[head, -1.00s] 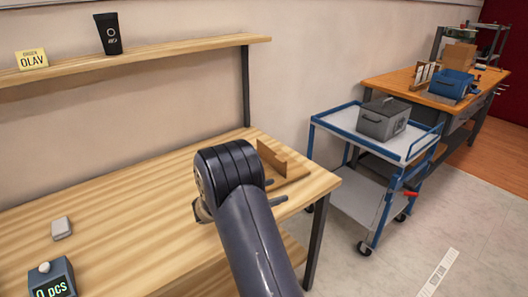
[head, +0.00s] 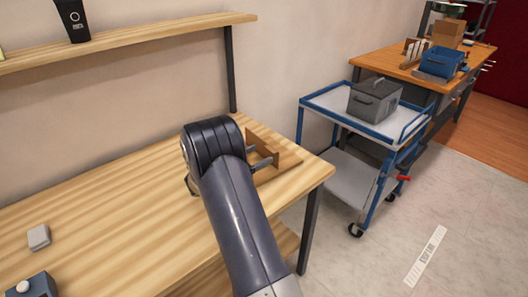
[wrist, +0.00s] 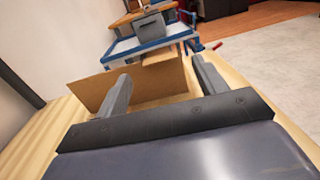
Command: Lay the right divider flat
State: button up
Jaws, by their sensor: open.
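A brown upright divider panel (head: 262,142) stands on a flat wooden board (head: 290,160) at the right end of the workbench. My gripper (wrist: 161,70) is open, with its fingers reaching out over the board beside the panel. In the wrist view the brown panel (wrist: 92,92) shows to the left of and behind the left finger. A brown surface (wrist: 165,82) shows between the fingers, which hold nothing. I cannot tell whether a finger touches the panel. My arm hides part of the board in the head view, so I cannot tell whether a second divider stands there.
The wooden workbench (head: 110,215) is mostly clear. A small grey block (head: 38,237) and a grey device (head: 32,286) lie at its left. A shelf (head: 150,33) with a black cup (head: 73,20) runs above. A blue-framed cart (head: 345,105) with a grey box stands to the right.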

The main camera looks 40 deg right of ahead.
jog(key=shift+d, duration=1.65)
jog(key=c, duration=1.4)
